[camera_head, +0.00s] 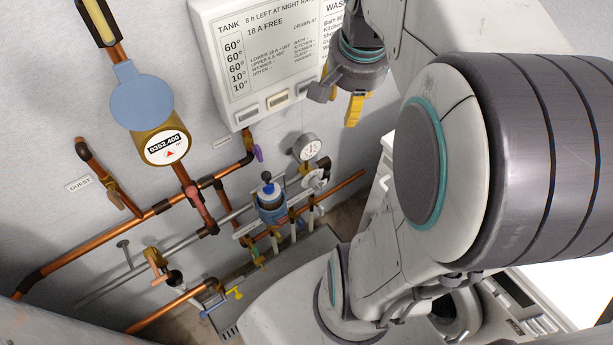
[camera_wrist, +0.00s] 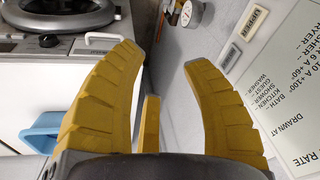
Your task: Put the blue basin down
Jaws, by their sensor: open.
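My gripper (camera_wrist: 150,62) is open, with its yellow ribbed fingers spread wide and nothing between them. A light blue curved piece (camera_wrist: 42,132) shows at the left of the wrist view, beside the left finger and apart from the space between the fingers. It may be part of the blue basin, but most of it is hidden behind the finger and outside the frame. I cannot make out the basin in the head view.
A white appliance with a round dark door (camera_wrist: 62,14) stands at the wrist view's left. Copper pipes (camera_head: 105,250), valves and a gauge (camera_head: 308,150) run along the wall below the white panel (camera_head: 272,50). A round brass meter (camera_head: 165,146) hangs at left.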

